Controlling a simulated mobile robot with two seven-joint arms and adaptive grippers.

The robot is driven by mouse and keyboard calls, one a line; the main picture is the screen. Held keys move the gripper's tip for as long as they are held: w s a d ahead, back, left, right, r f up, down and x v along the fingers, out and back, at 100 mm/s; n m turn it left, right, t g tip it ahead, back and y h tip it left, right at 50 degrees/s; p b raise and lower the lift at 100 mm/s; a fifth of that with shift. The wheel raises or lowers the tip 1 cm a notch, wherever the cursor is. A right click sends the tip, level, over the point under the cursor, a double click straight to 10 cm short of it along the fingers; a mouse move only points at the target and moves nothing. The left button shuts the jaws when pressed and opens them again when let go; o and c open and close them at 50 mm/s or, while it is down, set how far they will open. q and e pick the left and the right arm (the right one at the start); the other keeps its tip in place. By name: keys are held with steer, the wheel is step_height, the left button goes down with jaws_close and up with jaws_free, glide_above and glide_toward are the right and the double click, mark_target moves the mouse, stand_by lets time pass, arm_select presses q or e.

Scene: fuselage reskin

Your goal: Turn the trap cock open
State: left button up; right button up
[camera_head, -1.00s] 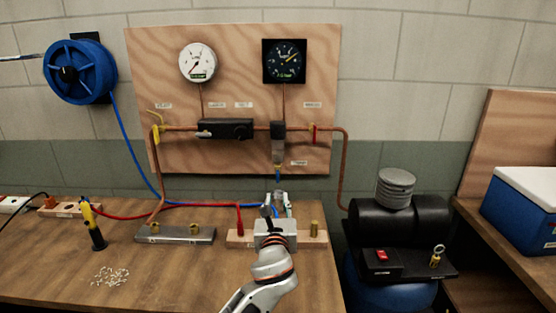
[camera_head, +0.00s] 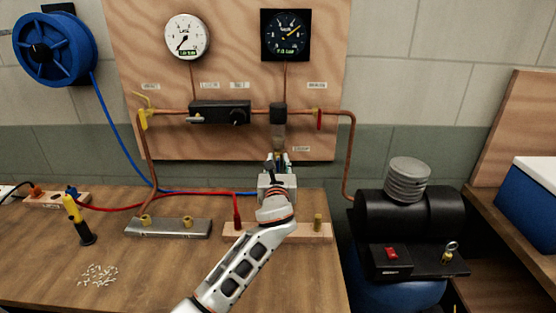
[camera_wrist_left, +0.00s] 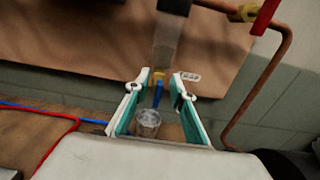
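The trap (camera_head: 278,134), a clear bowl under a dark block, hangs from the copper pipe. It also shows in the left wrist view (camera_wrist_left: 165,42). Below it is the trap cock, with a yellow body (camera_wrist_left: 159,77) and a blue lever (camera_wrist_left: 158,95) pointing roughly down. My left gripper (camera_head: 278,162) is just under the trap. In the left wrist view its fingers (camera_wrist_left: 160,82) are apart, one on each side of the cock, with gaps visible; whether either touches it, I cannot tell. My right gripper is not in view.
A clear cup (camera_wrist_left: 148,122) stands below, between my fingers in the wrist view. A red-handled valve (camera_head: 319,119) is right of the trap, a yellow-handled one (camera_head: 143,118) far left. A compressor (camera_head: 410,215) stands right of the bench (camera_head: 150,270).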

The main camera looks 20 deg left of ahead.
arm_select(q)
steer(key=shift+w+a, duration=0.1)
steer(key=shift+w, duration=0.3)
steer(key=shift+c, duration=0.5)
jaws_close()
